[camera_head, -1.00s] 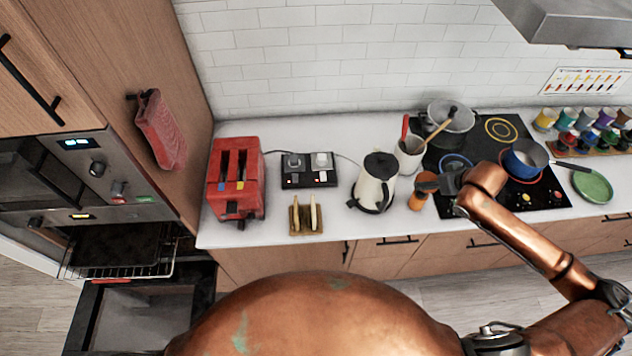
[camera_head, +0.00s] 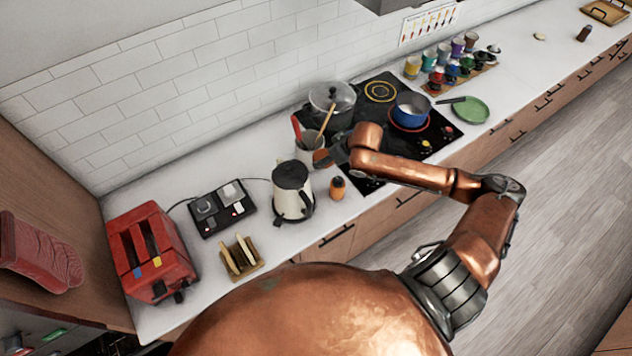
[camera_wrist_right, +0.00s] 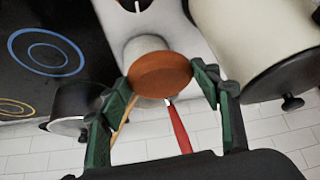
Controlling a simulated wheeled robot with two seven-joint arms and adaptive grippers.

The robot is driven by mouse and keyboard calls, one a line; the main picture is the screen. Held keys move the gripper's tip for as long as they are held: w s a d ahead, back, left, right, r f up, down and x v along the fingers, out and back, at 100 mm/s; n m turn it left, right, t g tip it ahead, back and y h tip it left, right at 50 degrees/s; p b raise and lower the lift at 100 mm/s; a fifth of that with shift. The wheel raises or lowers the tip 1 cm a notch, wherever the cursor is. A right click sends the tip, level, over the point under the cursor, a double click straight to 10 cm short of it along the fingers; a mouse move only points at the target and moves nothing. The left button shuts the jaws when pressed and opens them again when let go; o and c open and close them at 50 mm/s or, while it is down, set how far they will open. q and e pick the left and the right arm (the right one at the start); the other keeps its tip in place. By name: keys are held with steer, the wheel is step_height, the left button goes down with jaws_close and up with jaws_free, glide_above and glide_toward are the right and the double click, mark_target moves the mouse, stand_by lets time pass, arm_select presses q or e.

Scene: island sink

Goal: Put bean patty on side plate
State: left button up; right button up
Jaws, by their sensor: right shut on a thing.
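The bean patty, a round orange-brown disc (camera_wrist_right: 160,74), is between the green-padded fingers of my right gripper (camera_wrist_right: 157,88) in the wrist view. The fingers are shut on its two sides. In the head view my right gripper (camera_head: 334,156) holds the patty (camera_head: 321,158) in front of the utensil crock, near the orange bottle. A green round plate (camera_head: 471,110), which looks like the side plate, lies on the counter right of the hob. Nothing shows on it. It is well to the right of my right gripper. My left gripper is not in view.
A cream kettle (camera_head: 289,191), utensil crock (camera_head: 309,150) and orange bottle (camera_head: 338,189) stand near my gripper. A blue saucepan (camera_head: 410,109) sits on the hob, its handle pointing toward the plate. A spice rack (camera_head: 462,77) stands behind. The counter is mostly clear beyond the plate.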

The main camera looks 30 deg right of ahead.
steer(key=p, duration=0.1)
glide_above(322, 182)
steer(key=s, duration=0.2)
steer(key=f, duration=1)
steer(key=shift+d+f, duration=0.25)
steer(key=shift+f, duration=0.05)
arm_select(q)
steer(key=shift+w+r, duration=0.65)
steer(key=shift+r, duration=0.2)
arm_select(e)
steer(key=shift+f, duration=2.1)
steer(key=shift+f, duration=0.15)
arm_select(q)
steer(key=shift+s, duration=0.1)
arm_select(e)
steer(key=o, duration=1.2)
